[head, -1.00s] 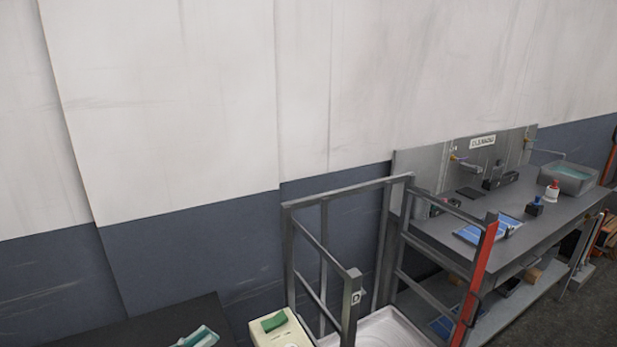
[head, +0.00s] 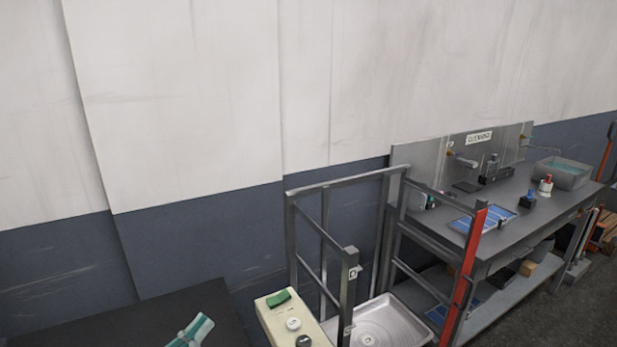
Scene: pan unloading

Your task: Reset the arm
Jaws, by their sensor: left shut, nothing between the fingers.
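My left gripper (head: 190,333), pale with teal parts, shows small at the bottom edge, left of the middle. It appears in front of a dark flat surface (head: 130,318), and the picture edge cuts it off. It is shut with nothing held. My right gripper is out of view.
A cream box (head: 275,317) with a green switch stands beside a grey metal frame (head: 348,290). A shallow metal basin (head: 385,325) lies within the frame. A grey workbench (head: 490,215) with a blue panel, small tools and a grey tub (head: 562,174) stands at right. A wall closes the back.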

